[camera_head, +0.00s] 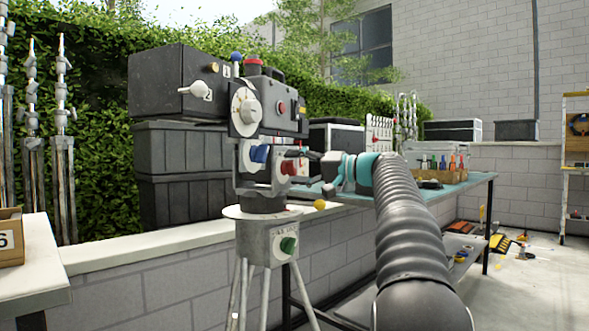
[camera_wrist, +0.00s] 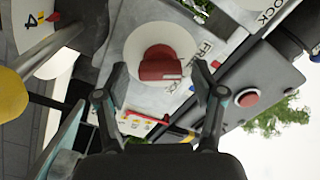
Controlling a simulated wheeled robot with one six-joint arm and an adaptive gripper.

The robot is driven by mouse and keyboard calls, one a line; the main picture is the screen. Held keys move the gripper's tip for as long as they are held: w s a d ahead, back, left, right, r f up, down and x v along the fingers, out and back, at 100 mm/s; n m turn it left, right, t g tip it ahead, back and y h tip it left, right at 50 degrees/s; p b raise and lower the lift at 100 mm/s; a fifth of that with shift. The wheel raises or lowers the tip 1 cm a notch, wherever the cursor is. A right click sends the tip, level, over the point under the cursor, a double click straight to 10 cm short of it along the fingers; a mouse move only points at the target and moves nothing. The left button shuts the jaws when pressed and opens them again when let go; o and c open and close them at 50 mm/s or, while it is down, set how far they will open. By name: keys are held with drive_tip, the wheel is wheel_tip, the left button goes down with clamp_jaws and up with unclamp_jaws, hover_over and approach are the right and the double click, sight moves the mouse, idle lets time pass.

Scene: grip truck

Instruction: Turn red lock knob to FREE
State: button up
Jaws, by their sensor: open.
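The red lock knob (camera_wrist: 160,66) sits on a round white disc in the wrist view, on a grey plate with FREE and LOCK lettering to its right. In the head view the red knob (camera_head: 289,168) is on the tripod head under the camera body. My gripper (camera_wrist: 158,80) is open, with its two fingertips apart on either side of the knob and slightly below it in the picture. The knob is not gripped, and I cannot tell how far the fingertips are from it. In the head view my gripper (camera_head: 318,162) reaches to the knob from the right.
A blue knob (camera_head: 259,153) is left of the red one and a green knob (camera_head: 288,244) is below on the tripod. A yellow ball (camera_head: 320,205) hangs close under my gripper. The camera body (camera_head: 280,105) is above. A teal-topped bench (camera_head: 470,182) stands at right.

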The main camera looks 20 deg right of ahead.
drive_tip(key=v, duration=1.1)
drive_tip(key=shift+d, duration=0.15)
drive_tip(key=shift+s, duration=0.15)
